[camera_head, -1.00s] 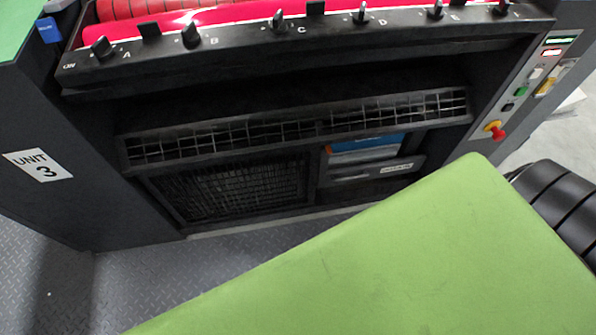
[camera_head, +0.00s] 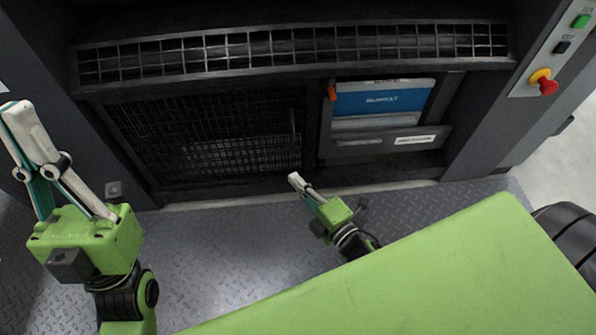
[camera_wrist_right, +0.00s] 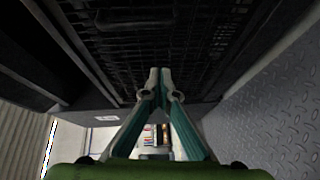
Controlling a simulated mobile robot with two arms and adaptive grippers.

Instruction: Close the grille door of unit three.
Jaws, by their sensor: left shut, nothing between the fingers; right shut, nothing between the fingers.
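The black grille door (camera_head: 215,135) fills the lower left opening of the dark unit in the head view, with a vertical handle (camera_head: 292,130) near its right edge. I cannot tell from this angle whether it is flush or slightly ajar. The mesh (camera_wrist_right: 185,35) and a dark handle (camera_wrist_right: 135,20) also show in the right wrist view. My right gripper (camera_head: 294,179) is shut and empty, below the door's lower right corner in the picture. Its closed fingertips (camera_wrist_right: 160,72) point toward the mesh. My left gripper (camera_head: 14,108) is shut and empty, left of the door.
A long horizontal grid guard (camera_head: 300,48) runs above the door. A pocket (camera_head: 390,143) with a blue booklet (camera_head: 385,98) is to its right. A control panel with a red knob (camera_head: 548,87) is at the far right. Tread-plate floor (camera_head: 225,235) lies in front.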

